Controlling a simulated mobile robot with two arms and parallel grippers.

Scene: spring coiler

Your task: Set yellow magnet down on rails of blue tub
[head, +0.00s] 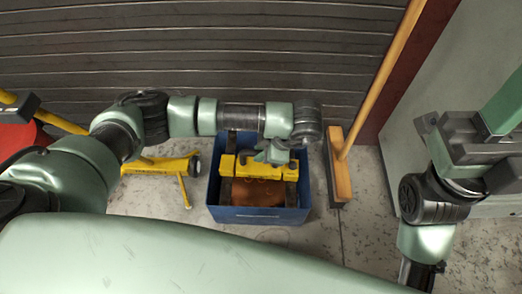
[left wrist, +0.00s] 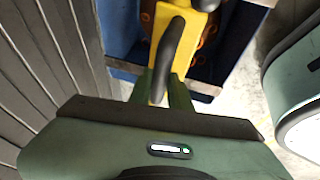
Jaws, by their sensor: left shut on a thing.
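The blue tub (head: 258,214) stands on the floor, with dark rails (head: 226,190) along its left and right sides. The yellow magnet (head: 240,169) lies level across the tub, its ends over the rails; I cannot tell whether it touches them. My left gripper (head: 274,153) is above the magnet. In the left wrist view its green fingers (left wrist: 166,92) are shut on the magnet's dark handle (left wrist: 168,52), and the yellow body (left wrist: 193,30) shows beyond. My right gripper (head: 485,145) is at the far right, away from the tub; its fingers are not clear.
Orange-brown coils (left wrist: 205,35) lie inside the tub under the magnet. A broom (head: 340,170) stands close at the tub's right. A yellow wheeled frame (head: 165,166) is at its left. A grey slatted shutter (head: 200,45) is behind. Some floor in front is clear.

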